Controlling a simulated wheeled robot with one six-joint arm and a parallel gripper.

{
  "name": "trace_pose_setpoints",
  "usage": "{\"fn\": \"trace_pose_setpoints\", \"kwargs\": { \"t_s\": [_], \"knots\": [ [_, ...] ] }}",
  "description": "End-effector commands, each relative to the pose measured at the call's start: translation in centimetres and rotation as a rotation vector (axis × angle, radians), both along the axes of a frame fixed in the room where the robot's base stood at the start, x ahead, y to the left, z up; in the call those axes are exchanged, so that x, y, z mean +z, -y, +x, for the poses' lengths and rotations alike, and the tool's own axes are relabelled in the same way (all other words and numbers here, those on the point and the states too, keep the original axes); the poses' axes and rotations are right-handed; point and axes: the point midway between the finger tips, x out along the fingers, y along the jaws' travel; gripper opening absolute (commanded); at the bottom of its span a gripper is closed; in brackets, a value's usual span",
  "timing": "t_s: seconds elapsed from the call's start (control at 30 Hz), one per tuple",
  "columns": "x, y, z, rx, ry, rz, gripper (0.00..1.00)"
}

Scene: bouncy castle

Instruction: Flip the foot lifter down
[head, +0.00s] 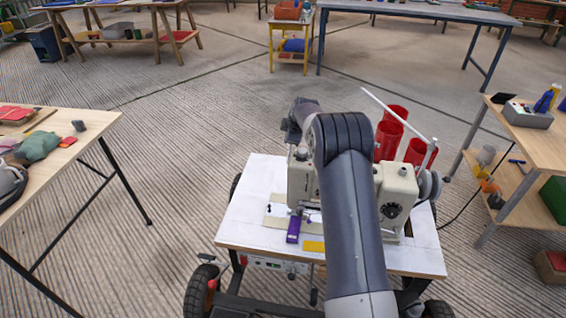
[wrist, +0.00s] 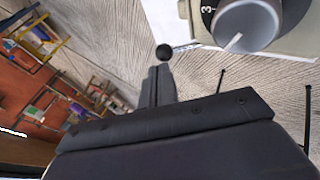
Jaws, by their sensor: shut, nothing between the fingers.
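A cream sewing machine (head: 395,187) stands on a white-topped wheeled table (head: 248,192), with my arm across its middle. Part of the machine, with a dial and a grey round knob (wrist: 246,22), shows at the top right of the wrist view. A black ball-shaped knob (wrist: 164,51) sits just beyond my fingertips in the wrist view; it may be the foot lifter's end, but its stem is not visible. My gripper (wrist: 159,70) is shut and empty, its tips very near the ball; I cannot tell whether they touch. In the head view the fingers are not clear.
Red thread cones (head: 389,140) and a thin white rod stand behind the machine. A purple piece (head: 293,229) and a yellow piece (head: 314,246) lie at its front. Wooden tables stand left (head: 60,150) and right (head: 535,140). Open floor lies between.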

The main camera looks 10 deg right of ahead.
Motion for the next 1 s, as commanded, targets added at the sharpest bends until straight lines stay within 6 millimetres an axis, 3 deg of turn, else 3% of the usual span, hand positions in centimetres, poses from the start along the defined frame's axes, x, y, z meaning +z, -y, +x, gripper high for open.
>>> {"fn": "trace_pose_setpoints", "kwargs": {
  "t_s": [0.67, 1.0],
  "knots": [
    [-0.1, 0.2, 0.1, -0.001, 0.002, -0.001, 0.0],
    [3.7, 0.5, -2.4, -0.001, 0.005, -0.001, 0.0]
  ]
}}
